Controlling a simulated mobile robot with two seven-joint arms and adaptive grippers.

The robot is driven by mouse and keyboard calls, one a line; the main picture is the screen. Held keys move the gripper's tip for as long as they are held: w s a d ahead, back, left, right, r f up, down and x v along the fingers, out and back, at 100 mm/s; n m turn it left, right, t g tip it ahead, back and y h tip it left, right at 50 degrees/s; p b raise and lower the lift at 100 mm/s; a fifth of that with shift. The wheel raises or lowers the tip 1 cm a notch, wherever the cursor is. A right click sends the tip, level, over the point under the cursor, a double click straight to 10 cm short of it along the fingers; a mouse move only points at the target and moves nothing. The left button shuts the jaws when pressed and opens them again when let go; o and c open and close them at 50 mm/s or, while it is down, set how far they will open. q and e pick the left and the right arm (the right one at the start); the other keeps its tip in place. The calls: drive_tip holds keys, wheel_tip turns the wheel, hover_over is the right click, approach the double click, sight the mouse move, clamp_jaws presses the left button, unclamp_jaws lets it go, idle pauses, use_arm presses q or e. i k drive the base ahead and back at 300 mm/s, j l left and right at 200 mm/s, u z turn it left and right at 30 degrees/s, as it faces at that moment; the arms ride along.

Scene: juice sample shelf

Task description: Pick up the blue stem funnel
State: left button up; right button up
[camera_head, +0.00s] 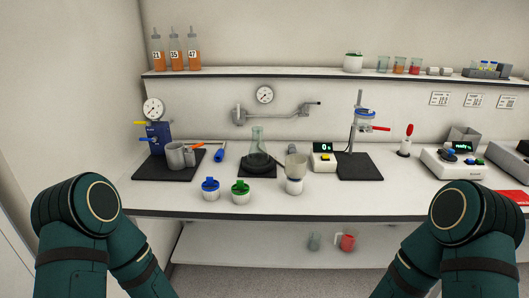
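A white cup with a blue funnel-like top (210,184) stands near the front edge of the bench, left of centre. A similar white cup with a green top (240,187) stands just right of it. A stem below the blue top is hidden by the cup, so I cannot tell its shape. Another blue-rimmed piece (366,117) sits high on a stand at the right. My two teal arms show at the lower left and lower right, but neither gripper is in view.
A grey mug (175,156) is on the left mat. The shelf (310,72) holds numbered bottles. The front bench strip is clear.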

sight(295, 166)
drive_tip(key=z, duration=1.2)
drive_tip(key=j+z, duration=0.15)
drive_tip(key=z, duration=0.2)
drive_tip(key=j+z, duration=0.15)
drive_tip(key=z, duration=0.2)
drive_tip(key=j+z, duration=0.15)
drive_tip(key=z, duration=0.2)
drive_tip(key=k+j, duration=0.1)
drive_tip(key=j, duration=0.4)
drive_tip(key=k+j, duration=0.1)
drive_tip(key=j, duration=0.4)
